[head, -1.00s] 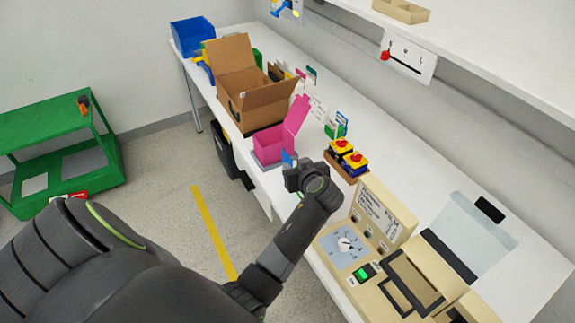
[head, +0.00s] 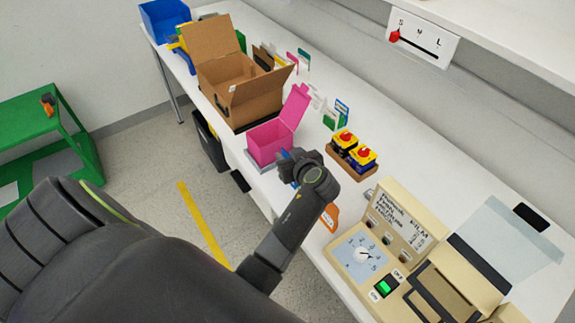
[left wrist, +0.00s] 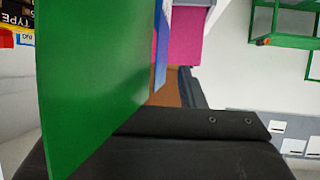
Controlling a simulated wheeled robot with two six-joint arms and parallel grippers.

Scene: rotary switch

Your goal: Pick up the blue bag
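A small blue piece (head: 285,156) shows at the tip of my left gripper (head: 293,166), in front of the pink box; I cannot tell if it is the blue bag. In the left wrist view a large flat green panel (left wrist: 95,80) stands very close to the camera and overlaps a dark part of my gripper. A narrow blue strip (left wrist: 161,45) shows behind its right edge. The fingers are mostly hidden, so their opening and any grip are unclear. A blue and green packet (head: 341,110) stands on the table behind the gripper. My right gripper is not seen.
The open pink box (head: 265,143) and a cardboard box (head: 222,72) stand along the white table. Red-topped blocks sit in a brown tray (head: 342,161) to the right. A beige machine (head: 375,262) is nearer. A green cart (head: 30,130) stands at left.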

